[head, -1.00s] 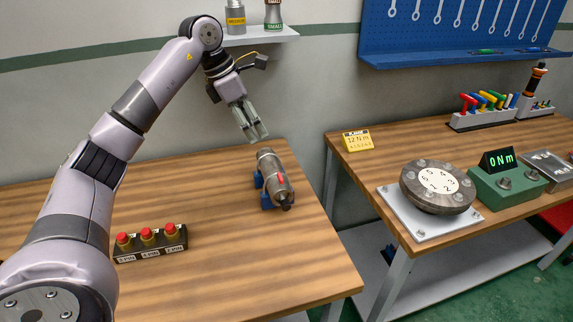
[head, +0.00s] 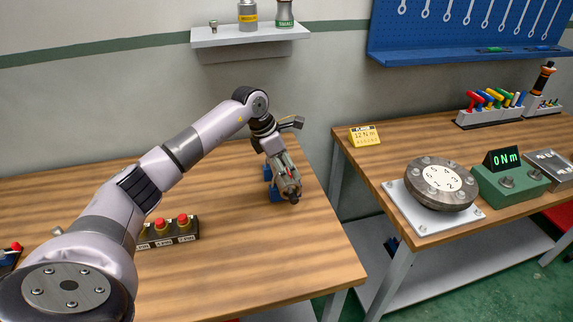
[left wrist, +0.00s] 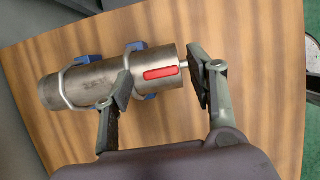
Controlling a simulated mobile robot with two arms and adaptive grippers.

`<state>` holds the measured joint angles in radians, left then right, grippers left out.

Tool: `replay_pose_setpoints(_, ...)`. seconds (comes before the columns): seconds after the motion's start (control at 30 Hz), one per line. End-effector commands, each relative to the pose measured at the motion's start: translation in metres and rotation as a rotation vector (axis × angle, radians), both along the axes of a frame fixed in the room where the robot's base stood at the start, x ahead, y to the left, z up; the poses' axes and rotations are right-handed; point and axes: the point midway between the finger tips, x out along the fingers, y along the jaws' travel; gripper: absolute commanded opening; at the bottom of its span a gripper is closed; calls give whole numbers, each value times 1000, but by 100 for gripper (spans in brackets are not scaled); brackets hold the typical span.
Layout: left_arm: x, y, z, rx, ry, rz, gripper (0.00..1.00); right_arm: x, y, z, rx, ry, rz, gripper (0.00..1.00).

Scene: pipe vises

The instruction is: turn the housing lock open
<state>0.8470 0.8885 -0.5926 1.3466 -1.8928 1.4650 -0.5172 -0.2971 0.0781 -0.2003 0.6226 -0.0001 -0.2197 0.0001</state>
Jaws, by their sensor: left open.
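The housing is a grey metal cylinder (head: 290,186) lying at the right end of the left table, partly hidden by my gripper. The left wrist view shows the cylinder (left wrist: 105,82) held by blue clamps with metal straps (left wrist: 135,48). A red bar (left wrist: 160,72) lies along its side near the right end, where a thin metal stub (left wrist: 184,64) sticks out. My left gripper (head: 284,172) is open above it. In the left wrist view, my left gripper's fingers (left wrist: 162,72) are apart, one over the cylinder by a strap, the other beside the stub. Contact is unclear.
A black block with red buttons (head: 168,232) stands on the left table near my arm. Across a gap, the right table carries a round flanged disc (head: 440,182) and a green torque meter (head: 510,185). A shelf (head: 250,36) hangs behind.

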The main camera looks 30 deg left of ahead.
Motion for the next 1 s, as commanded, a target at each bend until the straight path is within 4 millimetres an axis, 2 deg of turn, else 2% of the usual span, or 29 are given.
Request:
replay_pose_setpoints(0.1, 0, 0, -1, 0, 0, 0, 52, -11, -1, 0, -2, 17, 0, 40)
replay_pose_setpoints(0.27, 0, 0, -1, 0, 0, 0, 50, -12, -1, -1, -2, 19, 0, 40)
replay_pose_setpoints(0.63, 0, 0, -1, 0, 0, 0, 26, -2, -2, 0, -3, 3, 0, 40)
replay_pose_setpoints(0.93, 0, 0, 0, 1, -1, 0, 6, -2, -2, 0, -3, 3, 0, 40)
replay_pose_setpoints(1.0, 0, 0, 0, 1, -1, 0, 4, -2, -3, 0, -3, 3, 0, 40)
